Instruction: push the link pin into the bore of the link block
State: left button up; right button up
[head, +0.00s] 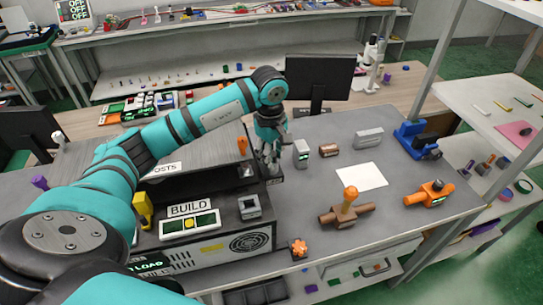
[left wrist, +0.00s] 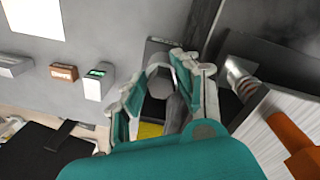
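My left gripper (head: 267,158) points down over the table, beside the right end of the grey machine; it also shows in the left wrist view (left wrist: 162,88). Its fingers stand apart. A grey block-like part with a rounded recess (left wrist: 158,58) shows at the fingertips, partly hidden by them; I cannot tell whether it is the link block. A silver pin with reddish bands (left wrist: 239,72), possibly the link pin, shows right of the fingers, by a dark block. I cannot tell whether it sits in a bore. My right gripper is not in view.
A grey block with an opening (head: 249,207) sits on the machine's front ledge. An orange lever (head: 242,146) stands close to my left gripper. A white sheet (head: 362,177) and a brown fixture with an orange knob (head: 346,208) are to the right. Bare table lies between.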

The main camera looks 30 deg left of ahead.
aim_at(274, 154)
pick_arm(q)
grip_shut()
notch_tip(274, 154, up, 10)
jog(key=b, duration=0.3)
jog(key=shift+f, duration=0.25)
jog(key=shift+f+b, duration=0.2)
jog(key=shift+b, duration=0.2)
jog(key=shift+g+h, duration=0.4)
jog(key=shift+h, duration=0.1)
jog(key=shift+w+a+f+b, duration=0.15)
jog(key=shift+f+b, duration=0.4)
jog(key=shift+f, duration=0.55)
jog(key=shift+w+a+f+b, duration=0.1)
jog(key=shift+f+b, duration=0.45)
jog(key=shift+f, duration=0.5)
